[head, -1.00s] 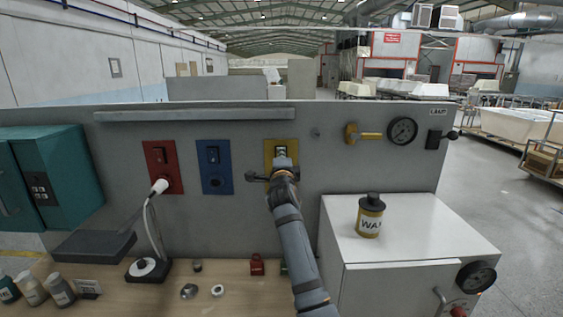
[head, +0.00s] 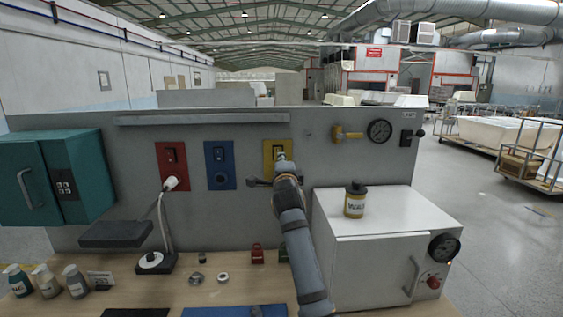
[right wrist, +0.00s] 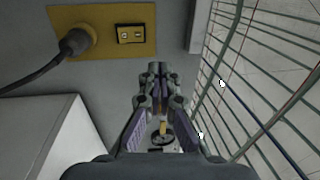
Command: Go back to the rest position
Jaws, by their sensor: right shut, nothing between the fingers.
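My right gripper (head: 285,160) is in front of the yellow panel (head: 269,148) on the grey back wall, its arm reaching up from the bottom. In the right wrist view the gripper (right wrist: 158,75) has its fingers together with nothing between them. That view also shows the yellow panel (right wrist: 90,17) with a two-rocker switch (right wrist: 130,34) and a dark plug (right wrist: 75,42) with a cable, apart from the fingers. In the head view my arm partly hides the panel's lower part. My left gripper is not in view.
A white oven (head: 370,245) with a jar (head: 355,200) on it stands right of my arm. A teal cabinet (head: 55,175) is at left. A green wire grid (right wrist: 260,80) fills the wrist view's right side.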

